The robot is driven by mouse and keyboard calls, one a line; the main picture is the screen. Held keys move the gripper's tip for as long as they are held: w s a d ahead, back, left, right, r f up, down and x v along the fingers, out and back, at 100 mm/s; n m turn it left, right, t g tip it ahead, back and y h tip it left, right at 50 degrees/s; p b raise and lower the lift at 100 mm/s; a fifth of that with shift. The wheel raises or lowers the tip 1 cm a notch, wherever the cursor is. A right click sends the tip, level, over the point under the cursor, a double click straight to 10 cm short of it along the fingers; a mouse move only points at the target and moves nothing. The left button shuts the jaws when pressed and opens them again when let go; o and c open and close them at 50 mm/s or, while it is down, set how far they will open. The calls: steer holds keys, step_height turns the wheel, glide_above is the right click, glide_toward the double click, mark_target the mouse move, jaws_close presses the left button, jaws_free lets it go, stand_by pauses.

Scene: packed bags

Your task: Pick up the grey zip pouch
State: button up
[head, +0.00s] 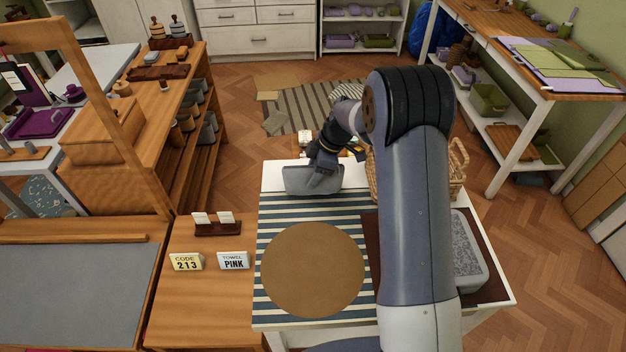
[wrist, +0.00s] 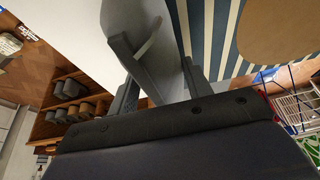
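The grey zip pouch (head: 305,184) is at the far left part of the white table, beside the striped cloth. My gripper (head: 322,172) reaches down over it from above and hides part of its top. In the wrist view the pouch (wrist: 168,75) lies between my two fingers (wrist: 155,62), one on each side. A pale strip shows on the pouch beside the left finger. I cannot tell whether both fingers press on the pouch or whether it is off the table.
A round brown mat (head: 313,270) lies on the striped cloth (head: 280,208). A wicker basket (head: 457,170) and a speckled grey tub (head: 467,250) stand at the table's right. Cards reading "CODE 213" (head: 186,262) and "TOWEL PINK" (head: 233,261) stand on the wooden surface at left.

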steer(key=c, duration=0.9)
steer(key=shift+c, duration=0.2)
